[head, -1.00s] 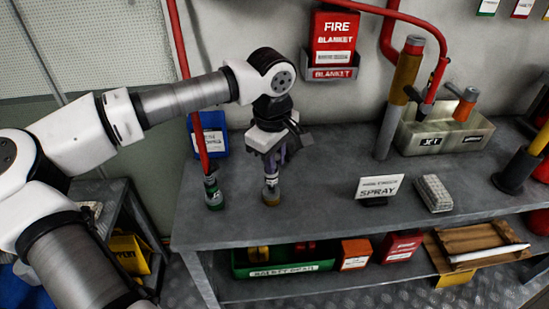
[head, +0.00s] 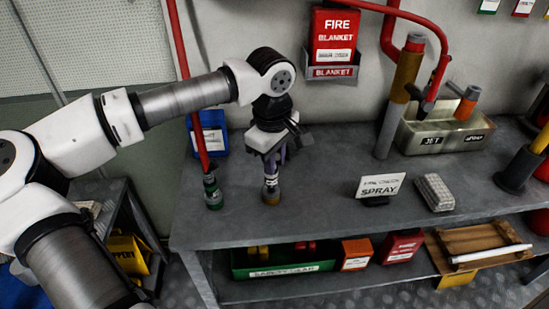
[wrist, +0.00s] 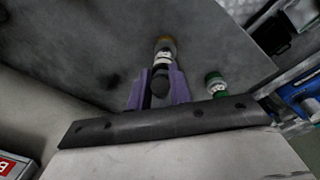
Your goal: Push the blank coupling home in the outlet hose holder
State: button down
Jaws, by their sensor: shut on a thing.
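My gripper (head: 272,164) points down over the left part of the bench, its purple fingers shut on an upright blank coupling. The coupling (head: 271,182), banded light and dark, also shows between the fingers in the wrist view (wrist: 162,60), with a dark rounded end towards the camera. Its lower end meets a brass-coloured holder (head: 271,199) on the bench top; this holder shows at its far end in the wrist view (wrist: 167,40). I cannot tell how deep the coupling sits. A separate green holder (head: 213,198) stands to the left, with the red hose rising from it.
The red hose (head: 195,120) runs up close left of my gripper. A blue box (head: 209,135) stands behind. A spray sign (head: 380,187), a pale ribbed block (head: 435,192) and a grey bin (head: 445,135) lie to the right. Bench between holder and sign is clear.

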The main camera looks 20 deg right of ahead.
jog(key=shift+f+b, duration=1.05)
jog(key=shift+f, duration=0.15)
jog(key=c, duration=1.2)
grip_release()
jog(key=shift+r, duration=0.1)
